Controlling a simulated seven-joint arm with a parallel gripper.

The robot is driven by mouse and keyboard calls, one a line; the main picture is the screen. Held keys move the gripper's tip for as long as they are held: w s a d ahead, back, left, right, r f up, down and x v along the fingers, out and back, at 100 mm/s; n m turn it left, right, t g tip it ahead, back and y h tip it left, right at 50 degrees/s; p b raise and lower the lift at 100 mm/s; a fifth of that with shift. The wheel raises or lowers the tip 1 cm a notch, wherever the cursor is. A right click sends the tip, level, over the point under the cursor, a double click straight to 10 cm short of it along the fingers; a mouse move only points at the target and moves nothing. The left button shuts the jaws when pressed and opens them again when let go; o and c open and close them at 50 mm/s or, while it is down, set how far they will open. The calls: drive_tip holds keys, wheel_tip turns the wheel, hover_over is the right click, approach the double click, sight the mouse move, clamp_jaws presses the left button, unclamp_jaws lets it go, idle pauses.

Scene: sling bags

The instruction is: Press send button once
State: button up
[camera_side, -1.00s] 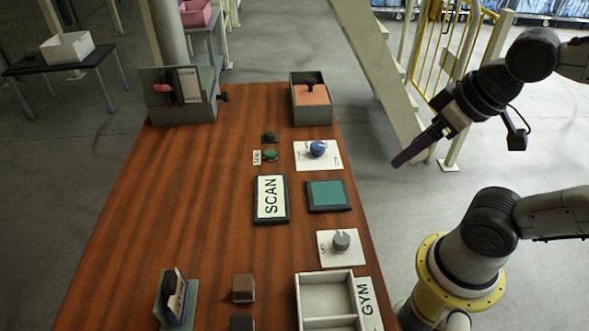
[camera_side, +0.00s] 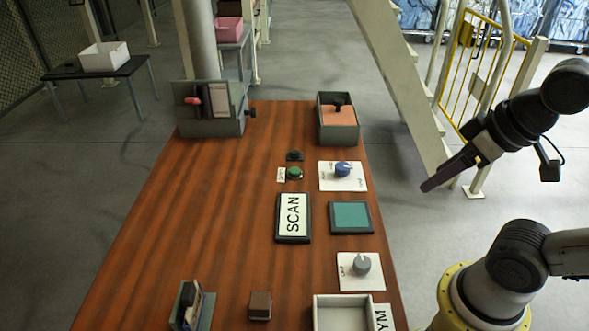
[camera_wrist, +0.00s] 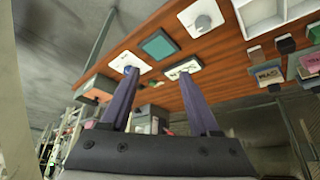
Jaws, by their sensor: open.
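My gripper (camera_side: 428,186) hangs in the air off the table's right side, well apart from the button. In the wrist view my gripper (camera_wrist: 156,76) has its two fingers spread with nothing between them. I cannot make out the green button in the wrist view.
A blue knob on a white plate (camera_side: 327,184), a SCAN panel (camera_side: 293,217), a teal pad (camera_side: 351,216) and a grey knob (camera_side: 361,263) are near the button. A green open box (camera_side: 338,130) stands behind. The table's left side (camera_side: 200,220) is clear.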

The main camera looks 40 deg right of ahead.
clamp_jaws()
idle(1.4)
